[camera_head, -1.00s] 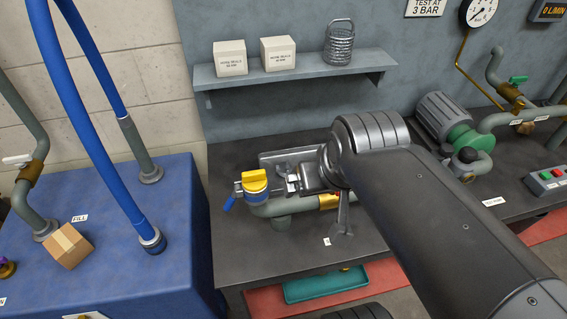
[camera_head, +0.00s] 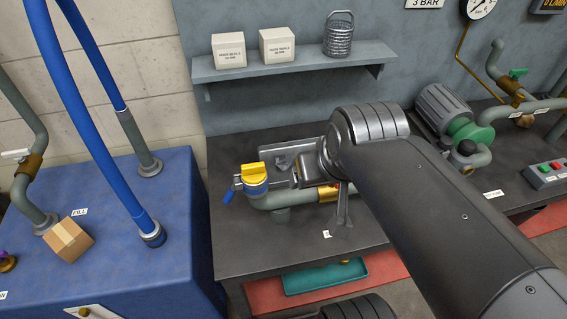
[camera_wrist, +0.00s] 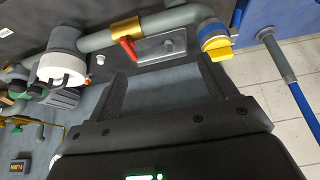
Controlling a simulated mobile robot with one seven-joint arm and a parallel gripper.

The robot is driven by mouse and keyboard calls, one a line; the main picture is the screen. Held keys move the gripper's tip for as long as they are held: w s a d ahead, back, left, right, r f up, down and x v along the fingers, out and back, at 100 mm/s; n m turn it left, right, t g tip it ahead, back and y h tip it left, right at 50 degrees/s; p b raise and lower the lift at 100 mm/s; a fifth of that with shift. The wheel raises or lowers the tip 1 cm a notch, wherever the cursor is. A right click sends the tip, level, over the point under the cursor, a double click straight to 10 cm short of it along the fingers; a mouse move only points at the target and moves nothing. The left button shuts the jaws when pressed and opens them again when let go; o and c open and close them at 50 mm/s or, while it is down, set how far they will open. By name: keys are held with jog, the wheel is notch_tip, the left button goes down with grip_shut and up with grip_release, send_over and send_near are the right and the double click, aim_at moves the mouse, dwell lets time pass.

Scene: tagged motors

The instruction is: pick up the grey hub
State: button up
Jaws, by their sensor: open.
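A grey and white cylinder (camera_wrist: 62,58) with dark prongs, which I take for the grey hub, stands by the pipe at the upper left of the wrist view. I cannot make it out in the head view, where my arm covers part of the bench. My gripper (camera_wrist: 166,84) is open and empty, its two fingers spread below the pipe in the wrist view, with the cylinder outside them to the left. In the head view my gripper (camera_head: 313,186) hangs over the bench beside the yellow-handled valve (camera_head: 255,174).
The bench (camera_head: 240,245) carries a grey pipe with a brass collar (camera_wrist: 125,33) and a red lever (camera_wrist: 129,48). A green-ended motor (camera_head: 445,115) stands at the right. A shelf (camera_head: 290,66) with two boxes and a coil hangs behind. The bench's front left is bare.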

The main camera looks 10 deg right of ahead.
jog(key=shift+c, duration=0.3)
jog(key=n+g, duration=0.4)
jog(key=g, duration=0.2)
send_over(283, 160)
notch_tip(283, 160, down, 17)
notch_tip(283, 160, down, 10)
jog(key=shift+s+f, duration=0.1)
jog(key=shift+f, duration=0.05)
jog(key=c, duration=1.3)
